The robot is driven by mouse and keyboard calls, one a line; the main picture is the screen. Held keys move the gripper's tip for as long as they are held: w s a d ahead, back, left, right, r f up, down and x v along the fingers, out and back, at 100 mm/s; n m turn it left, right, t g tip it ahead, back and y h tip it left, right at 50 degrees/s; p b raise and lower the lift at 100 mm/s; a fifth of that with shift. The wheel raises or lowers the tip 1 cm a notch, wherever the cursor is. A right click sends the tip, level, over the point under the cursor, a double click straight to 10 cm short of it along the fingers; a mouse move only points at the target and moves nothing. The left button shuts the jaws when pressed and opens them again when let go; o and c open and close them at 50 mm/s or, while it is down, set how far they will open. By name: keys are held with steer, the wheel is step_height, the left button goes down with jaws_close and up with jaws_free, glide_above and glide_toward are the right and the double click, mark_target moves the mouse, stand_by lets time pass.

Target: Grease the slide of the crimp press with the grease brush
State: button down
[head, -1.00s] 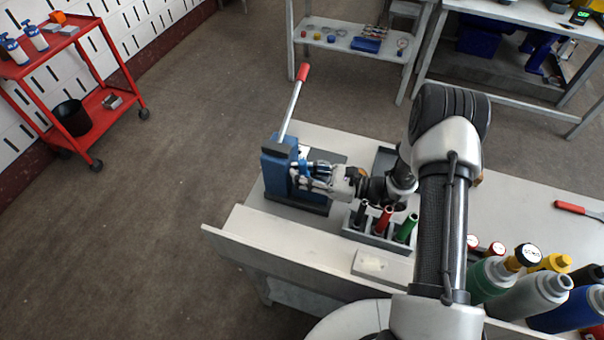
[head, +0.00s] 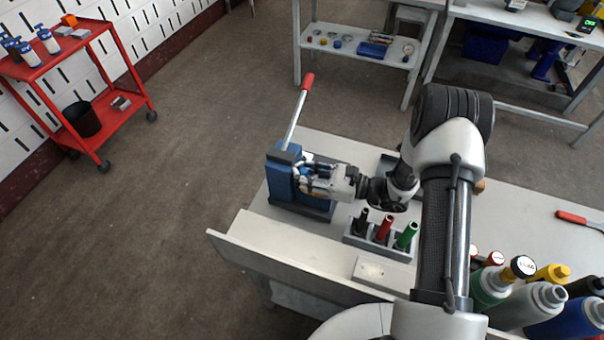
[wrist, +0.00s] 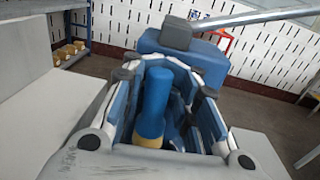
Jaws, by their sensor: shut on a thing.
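The crimp press (head: 279,178) is a blue block on a dark base, with a long red-tipped lever (head: 297,113) tilted up to the right. It stands at the left end of the bench. My gripper (head: 309,181) is at the press's right side. In the wrist view my gripper (wrist: 168,80) is shut around a blue cylinder with a yellow band, apparently the grease brush (wrist: 154,105). The press (wrist: 190,55) is right behind it in that view. The brush's tip and the slide are hidden, so I cannot tell whether they touch.
A grey holder (head: 356,240) with black, red and green handles stands in front of my gripper. Several bottles (head: 540,300) crowd the bench's front right. A red-handled tool (head: 572,217) lies at the right. A red cart (head: 115,125) stands far left. The bench (head: 500,215) is clear at mid-right.

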mark_target(296, 158)
steer(key=r+p, duration=0.1)
steer(key=r, duration=0.1)
steer(key=r+p, duration=0.1)
steer(key=r, duration=0.1)
steer(key=a+r+p, duration=0.1)
steer(key=r, duration=0.1)
steer(key=shift+r+p, duration=0.25)
steer(key=shift+p, duration=0.15)
steer(key=shift+f, duration=0.1)
steer(key=shift+d, duration=0.15)
steer(key=c, duration=2.1)
jaws_free()
jaws_close()
